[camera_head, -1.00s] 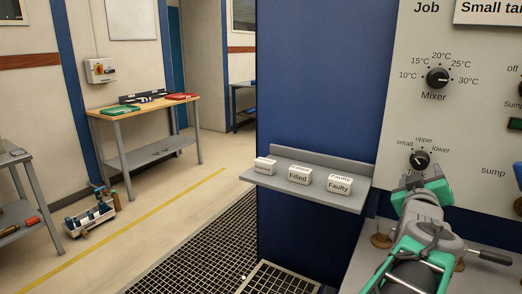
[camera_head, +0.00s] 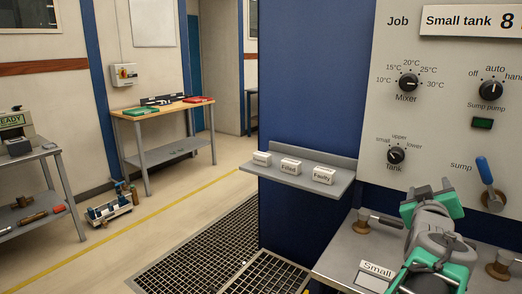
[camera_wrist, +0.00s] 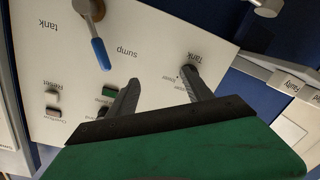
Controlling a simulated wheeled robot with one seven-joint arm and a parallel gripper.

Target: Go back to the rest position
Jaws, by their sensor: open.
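My gripper (camera_head: 432,201) is in front of the test bench's control panel (camera_head: 440,135), above the grey bench top, at the lower right of the head view. In the wrist view my gripper (camera_wrist: 160,92) shows two dark fingers spread apart with nothing between them. The Tank knob (camera_head: 396,156) is to the left of my gripper in the head view. The blue-handled sump lever (camera_head: 486,170) is to its right, and it also shows in the wrist view (camera_wrist: 100,53). My gripper looks apart from both.
A grey shelf (camera_head: 333,186) holds white blocks, with "Filled" (camera_head: 290,166) and "Faulty" (camera_head: 324,175) readable. A "Small" sign (camera_head: 376,269) and a brass-coloured fitting (camera_head: 367,222) are on the bench top beside my arm. Floor gratings (camera_head: 205,250) lie left of the bench. Open floor extends further left.

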